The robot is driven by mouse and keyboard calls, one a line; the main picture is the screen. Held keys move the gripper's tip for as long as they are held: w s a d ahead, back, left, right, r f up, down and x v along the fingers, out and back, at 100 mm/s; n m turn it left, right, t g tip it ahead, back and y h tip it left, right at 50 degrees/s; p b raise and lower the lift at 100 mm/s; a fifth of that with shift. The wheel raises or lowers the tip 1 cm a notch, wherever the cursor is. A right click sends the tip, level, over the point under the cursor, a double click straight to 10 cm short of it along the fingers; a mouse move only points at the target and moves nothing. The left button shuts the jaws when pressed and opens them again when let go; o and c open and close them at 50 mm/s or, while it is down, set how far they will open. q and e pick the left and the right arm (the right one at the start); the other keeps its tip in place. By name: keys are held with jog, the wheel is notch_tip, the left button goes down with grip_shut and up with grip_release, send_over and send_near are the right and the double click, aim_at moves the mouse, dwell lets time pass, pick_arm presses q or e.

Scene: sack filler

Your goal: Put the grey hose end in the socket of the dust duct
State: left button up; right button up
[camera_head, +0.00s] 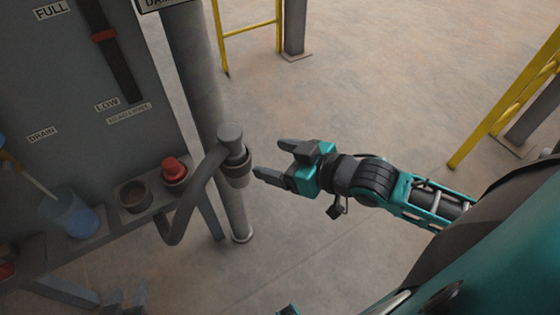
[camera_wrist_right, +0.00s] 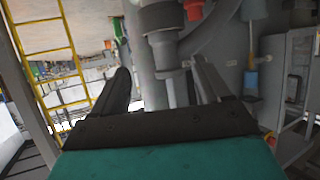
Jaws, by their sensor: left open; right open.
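The grey hose end (camera_head: 231,139) stands upright at the socket (camera_head: 237,177), a dark collar beside the grey dust duct (camera_head: 205,75). Its hose (camera_head: 190,205) bends down to the left. The hose end appears to sit in the collar; how deep I cannot tell. My right gripper (camera_head: 268,158) is open and empty, just right of the hose end, fingers pointing at it. In the right wrist view the hose end (camera_wrist_right: 158,18) and collar (camera_wrist_right: 163,50) show ahead, between the open fingers (camera_wrist_right: 163,88).
A grey panel with labels stands at the left. Its ledge holds a red cap (camera_head: 174,169), an empty dark cup (camera_head: 135,195) and a blue container (camera_head: 75,215). Yellow rails (camera_head: 505,90) stand at the right and back. The floor between is clear.

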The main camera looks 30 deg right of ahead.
jog(key=s+a+f+m+h, duration=0.1)
jog(key=s+f, duration=0.2)
jog(key=f, duration=0.3)
jog(key=s+a+f+m+g+h, duration=0.1)
jog(key=s+f+h, duration=0.1)
jog(key=f, duration=0.4)
jog(key=shift+s+a+f, duration=0.15)
jog(key=shift+s+a, duration=0.15)
jog(key=shift+s, duration=0.25)
pick_arm(q)
jog(key=r+p, duration=0.1)
jog(key=p, duration=0.1)
jog(key=s+a+r+p, duration=0.1)
jog(key=shift+a+r+y+p, duration=0.1)
jog(key=shift+a+y+p, duration=0.05)
jog(key=shift+y+p, duration=0.2)
pick_arm(e)
jog(key=shift+s+d+r+h, duration=0.15)
jog(key=shift+d+r, duration=0.1)
jog(key=shift+r, duration=0.4)
jog(key=shift+s+d+r+h, duration=0.15)
jog(key=shift+d+r, duration=0.1)
jog(key=shift+r, duration=0.35)
pick_arm(q)
jog(key=shift+w+r, duration=0.1)
jog(key=shift+r, duration=0.05)
